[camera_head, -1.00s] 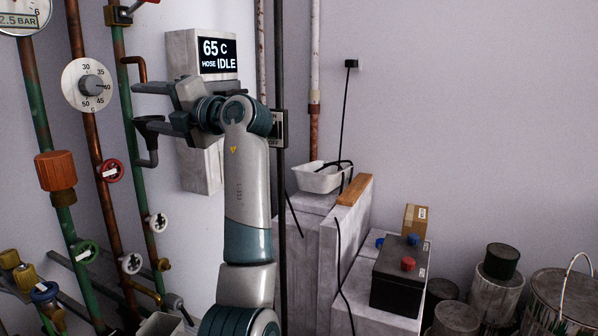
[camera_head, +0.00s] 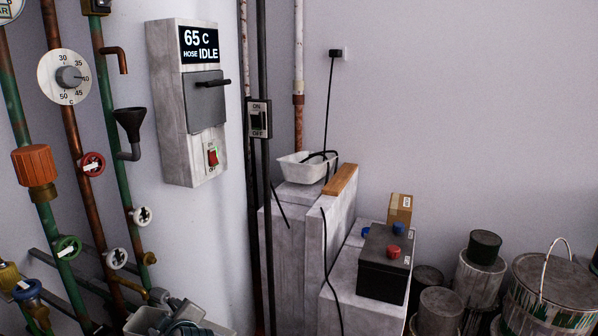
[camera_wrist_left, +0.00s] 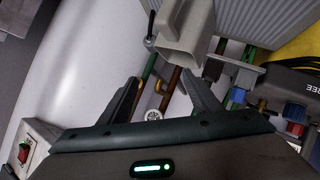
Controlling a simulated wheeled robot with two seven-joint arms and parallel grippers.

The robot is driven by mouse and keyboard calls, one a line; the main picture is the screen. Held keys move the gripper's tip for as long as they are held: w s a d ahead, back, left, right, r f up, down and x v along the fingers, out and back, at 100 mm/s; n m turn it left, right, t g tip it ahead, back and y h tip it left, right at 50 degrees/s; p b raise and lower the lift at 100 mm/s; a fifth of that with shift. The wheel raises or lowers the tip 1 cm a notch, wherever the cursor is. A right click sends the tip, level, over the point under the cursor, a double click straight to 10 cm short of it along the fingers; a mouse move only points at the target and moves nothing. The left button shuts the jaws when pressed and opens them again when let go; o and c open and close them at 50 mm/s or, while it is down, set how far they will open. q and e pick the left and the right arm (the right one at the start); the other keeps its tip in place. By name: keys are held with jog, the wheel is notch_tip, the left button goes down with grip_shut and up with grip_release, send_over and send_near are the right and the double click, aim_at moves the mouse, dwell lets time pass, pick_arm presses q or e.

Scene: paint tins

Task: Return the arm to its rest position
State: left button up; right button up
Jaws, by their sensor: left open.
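My left gripper (camera_wrist_left: 160,88) shows in the left wrist view with its two dark fingers spread wide. It is open and nothing is between the fingers close up; pipes and a white valve wheel (camera_wrist_left: 153,115) show beyond the gap. In the head view, only grey and dark parts, likely of my left arm, show low at the bottom left edge. My right gripper is not in view.
A wall panel (camera_head: 168,120) reads 65 C, HOSE IDLE, with a red switch (camera_head: 212,156). Pipes with valves and a dial (camera_head: 70,78) stand left. A dark box (camera_head: 384,265) sits on a ledge; paint tins (camera_head: 478,280) stand right. The space before the panel is clear.

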pick_arm(q)
jog(key=s+d+f+m+g+h, duration=0.1)
jog(key=s+d+f+m+h, duration=0.3)
jog(key=s+f, duration=0.55)
jog(key=s+d+f+m+g+h, duration=0.1)
jog(key=s+d+f+m, duration=0.2)
jog(key=s+f+m, duration=0.5)
jog(key=s+d+f+m+g+h, duration=0.1)
jog(key=s+d+f+m+h, duration=0.2)
jog(key=s, duration=0.8)
jog(key=s+d+f+m+g+h, duration=0.2)
jog(key=s+d+f, duration=0.15)
jog(key=s, duration=0.75)
notch_tip(320, 180, down, 16)
jog(key=p, duration=1.3)
jog(key=shift+a+r+t+y, duration=0.2)
jog(key=shift+t+y, duration=0.1)
jog(key=shift+y, duration=0.1)
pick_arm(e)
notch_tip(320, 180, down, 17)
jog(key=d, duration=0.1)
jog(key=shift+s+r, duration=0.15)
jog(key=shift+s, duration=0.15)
pick_arm(q)
jog(key=shift+s, duration=0.1)
